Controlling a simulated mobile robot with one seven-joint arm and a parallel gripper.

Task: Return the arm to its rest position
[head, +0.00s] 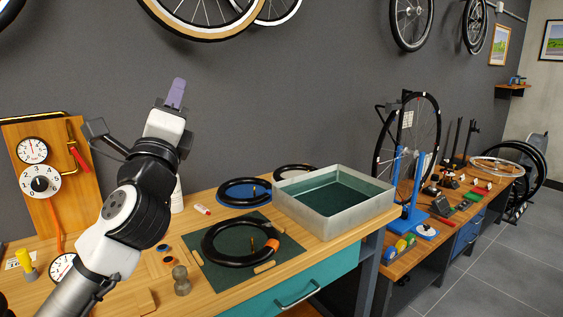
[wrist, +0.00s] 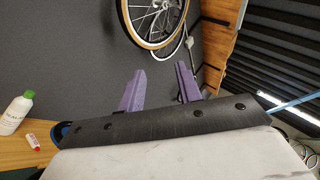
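My arm is raised over the left part of the wooden bench in the head view, with my gripper (head: 176,94) pointing up in front of the dark wall. In the wrist view the two purple fingers of my gripper (wrist: 158,88) stand clearly apart with nothing between them. My gripper is open and touches no object. The fingers overlap each other in the head view, so the gap shows only in the wrist view.
The bench holds a metal water tray (head: 335,230), a green mat (head: 210,275) with a black ring, a white bottle (wrist: 15,115) and a gauge board (head: 62,190). Wheels (head: 215,20) hang on the wall above. A truing stand (head: 408,190) stands to the right.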

